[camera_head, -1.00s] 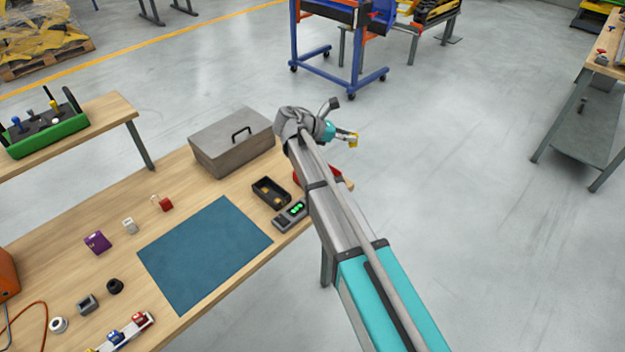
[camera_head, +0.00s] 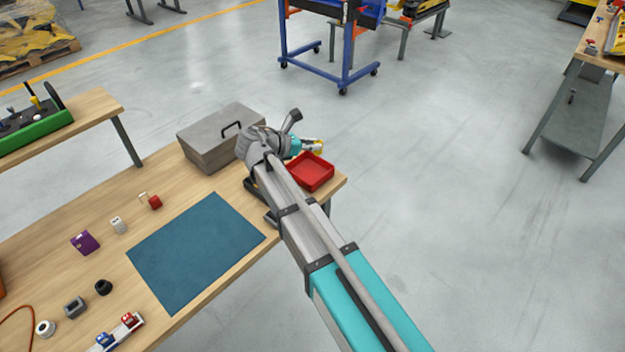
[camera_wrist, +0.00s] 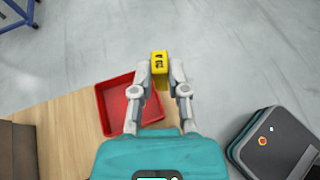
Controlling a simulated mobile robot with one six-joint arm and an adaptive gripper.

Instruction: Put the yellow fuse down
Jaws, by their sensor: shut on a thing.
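The yellow fuse (camera_wrist: 160,70) is held between the fingertips of my gripper (camera_wrist: 159,84) in the wrist view. My gripper is shut on it. In the head view my gripper (camera_head: 312,144) is by the far edge of the red tray, and the fuse (camera_head: 319,147) shows as a small yellow patch at its tip. The red tray (camera_head: 330,171) sits at the right end of the wooden table and looks empty where I see it. In the wrist view the tray (camera_wrist: 104,108) lies below and left of the fuse, partly hidden by my gripper.
A grey metal box (camera_head: 205,152) with a handle stands left of my gripper on the table. A blue mat (camera_head: 195,250) lies mid-table, with several small parts left of it. The table's end (camera_head: 345,184) is close by the tray, with open floor beyond.

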